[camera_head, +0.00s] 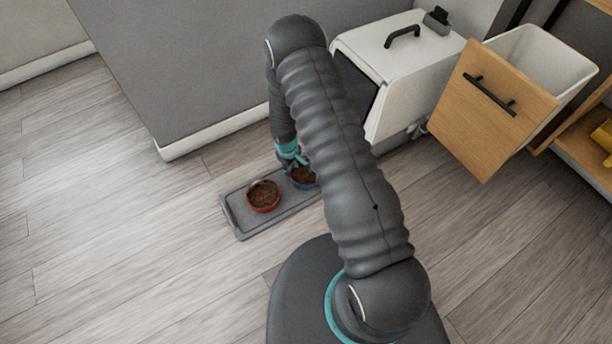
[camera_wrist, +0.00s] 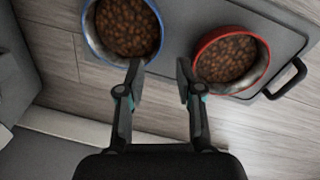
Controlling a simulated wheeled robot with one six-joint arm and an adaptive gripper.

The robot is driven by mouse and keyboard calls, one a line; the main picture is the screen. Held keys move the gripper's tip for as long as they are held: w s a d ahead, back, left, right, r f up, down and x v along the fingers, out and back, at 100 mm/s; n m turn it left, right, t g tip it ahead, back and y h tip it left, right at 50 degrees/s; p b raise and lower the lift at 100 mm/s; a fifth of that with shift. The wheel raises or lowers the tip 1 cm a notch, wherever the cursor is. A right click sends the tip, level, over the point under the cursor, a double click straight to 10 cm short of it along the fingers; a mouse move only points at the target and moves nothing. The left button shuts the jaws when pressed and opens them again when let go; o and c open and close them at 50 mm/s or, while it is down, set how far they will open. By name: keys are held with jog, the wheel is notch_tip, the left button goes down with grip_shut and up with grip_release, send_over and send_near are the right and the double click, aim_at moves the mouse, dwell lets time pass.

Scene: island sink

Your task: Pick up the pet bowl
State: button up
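Two pet bowls of brown kibble stand on a grey tray (camera_head: 241,223) on the floor. The red bowl (camera_head: 263,196) is on the left part of the tray in the head view. The blue bowl (camera_head: 303,183) is to its right, partly hidden by my arm. In the wrist view the blue bowl (camera_wrist: 92,42) is at the upper left and the red bowl (camera_wrist: 262,76) at the upper right. My gripper (camera_wrist: 160,68) is open and empty, its fingertips between the two bowls in this view. Whether a fingertip touches a rim is unclear.
A grey island wall (camera_head: 190,70) rises behind the tray. A white box with a black handle (camera_head: 400,50) stands to the right. An open wooden-fronted bin drawer (camera_head: 490,110) juts out farther right. The wooden floor (camera_head: 110,240) is clear at left.

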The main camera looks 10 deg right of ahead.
aim_at(294, 181)
jog(key=f, duration=0.8)
jog(key=d+f, duration=0.1)
jog(key=f, duration=0.3)
jog(key=shift+w, duration=0.25)
jog(key=shift+a, duration=0.1)
grip_shut()
